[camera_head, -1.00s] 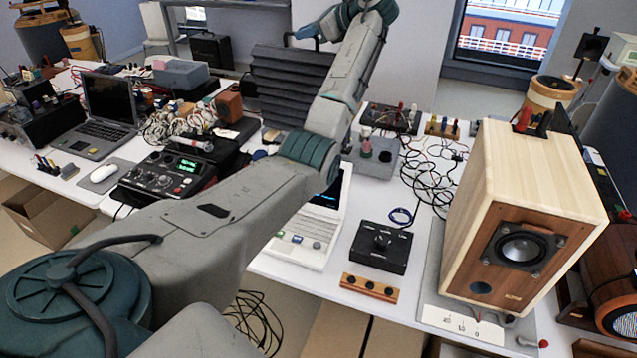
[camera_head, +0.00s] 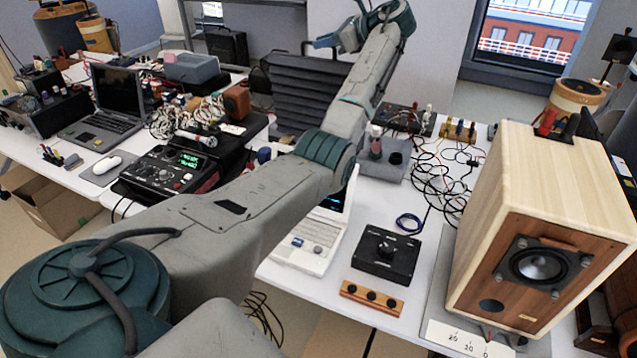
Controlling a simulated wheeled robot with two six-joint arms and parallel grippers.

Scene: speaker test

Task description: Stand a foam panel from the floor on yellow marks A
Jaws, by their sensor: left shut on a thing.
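No yellow marks show. My right gripper is not in view.
A wooden loudspeaker (camera_head: 540,225) stands at the right of the white bench. A black control box (camera_head: 386,255), loose cables (camera_head: 447,180) and a laptop (camera_head: 103,105) crowd the top. A cardboard box (camera_head: 55,200) is on the floor at left.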

